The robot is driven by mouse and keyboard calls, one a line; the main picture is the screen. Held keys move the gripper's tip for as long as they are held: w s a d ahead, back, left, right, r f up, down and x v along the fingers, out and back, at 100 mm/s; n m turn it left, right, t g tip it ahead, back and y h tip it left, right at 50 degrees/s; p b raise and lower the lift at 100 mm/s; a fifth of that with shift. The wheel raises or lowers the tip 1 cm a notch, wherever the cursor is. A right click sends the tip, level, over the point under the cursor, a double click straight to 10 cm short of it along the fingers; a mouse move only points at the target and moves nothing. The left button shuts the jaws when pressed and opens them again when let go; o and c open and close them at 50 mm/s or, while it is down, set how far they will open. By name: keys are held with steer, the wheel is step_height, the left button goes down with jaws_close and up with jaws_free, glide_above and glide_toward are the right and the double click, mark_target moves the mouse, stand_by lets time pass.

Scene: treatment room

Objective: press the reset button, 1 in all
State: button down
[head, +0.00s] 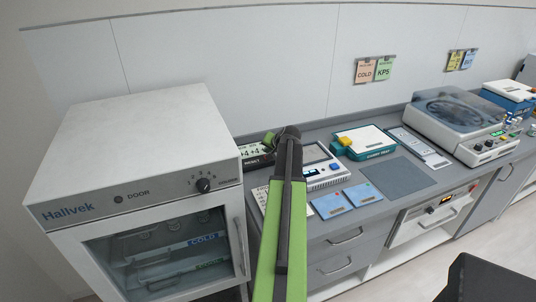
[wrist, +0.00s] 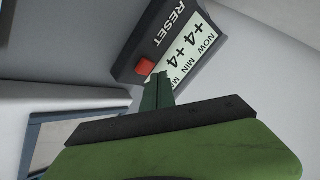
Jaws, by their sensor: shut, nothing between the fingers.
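The red reset button (wrist: 144,66) shows in the wrist view on a dark display unit (wrist: 128,62) marked RESET, which reads "+4 +4" under NOW, MIN and a partly covered third label. In the head view the display unit (head: 252,161) is beside the white fridge, partly behind my arm, and the button cannot be made out there. My gripper (wrist: 160,79) is shut and empty. Its fingertips appear just beside the button, overlapping the display's lower edge in the wrist view. I cannot tell whether they touch the unit. My gripper (head: 283,134) also shows in the head view.
The white fridge (head: 140,130) stands close on the left. A grey mat (head: 398,178) is bare.

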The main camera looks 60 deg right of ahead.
steer(key=shift+r, duration=0.15)
step_height(320, 180, up, 5)
steer(key=p, duration=0.5)
steer(key=shift+r, duration=0.1)
steer(key=shift+f, duration=0.2)
stand_by(0.6)
